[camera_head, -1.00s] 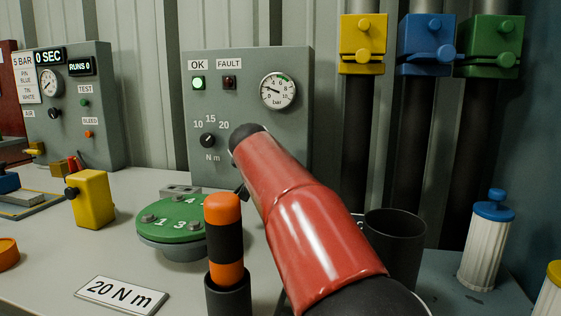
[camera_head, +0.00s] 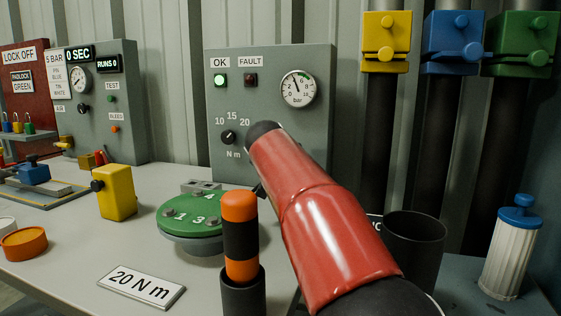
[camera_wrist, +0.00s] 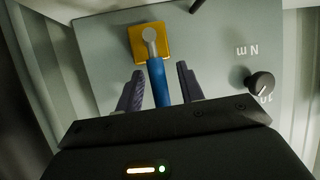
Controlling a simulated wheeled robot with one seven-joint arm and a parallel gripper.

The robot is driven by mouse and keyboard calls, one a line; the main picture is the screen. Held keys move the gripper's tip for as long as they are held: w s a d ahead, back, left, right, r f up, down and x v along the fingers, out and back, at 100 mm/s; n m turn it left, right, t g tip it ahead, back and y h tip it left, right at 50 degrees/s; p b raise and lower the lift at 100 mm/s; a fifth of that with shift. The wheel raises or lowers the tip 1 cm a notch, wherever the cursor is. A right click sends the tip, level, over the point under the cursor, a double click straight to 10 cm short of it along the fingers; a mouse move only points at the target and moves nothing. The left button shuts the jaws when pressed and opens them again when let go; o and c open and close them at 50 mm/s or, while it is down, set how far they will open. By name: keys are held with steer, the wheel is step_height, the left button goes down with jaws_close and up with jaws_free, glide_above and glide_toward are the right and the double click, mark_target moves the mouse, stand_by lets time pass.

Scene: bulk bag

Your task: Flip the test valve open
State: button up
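In the wrist view, the test valve has a blue lever (camera_wrist: 158,82) on a grey pivot over a yellow square plate (camera_wrist: 135,43) on the grey panel. The lever runs from the pivot down the picture, between the two dark fingers of my gripper (camera_wrist: 159,85). The fingers are apart, with a narrow gap visible beside the lever; contact is not clear. In the head view, my red arm hides the valve and gripper. The grey test panel (camera_head: 320,130) has a lit green OK lamp (camera_head: 221,79), a dark FAULT lamp (camera_head: 251,80) and a gauge (camera_head: 298,89) with its needle pointing up.
A black selector knob (camera_wrist: 261,82) sits beside the valve. On the bench are a green flange (camera_head: 190,214), an orange-and-black tool (camera_head: 240,238) in a holder, a yellow block (camera_head: 117,192) and a dark cup (camera_head: 414,250).

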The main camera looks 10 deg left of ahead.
steer(key=b+v, duration=0.2)
steer(key=v, duration=0.5)
steer(key=shift+s+r, duration=0.15)
steer(key=shift+s, duration=0.25)
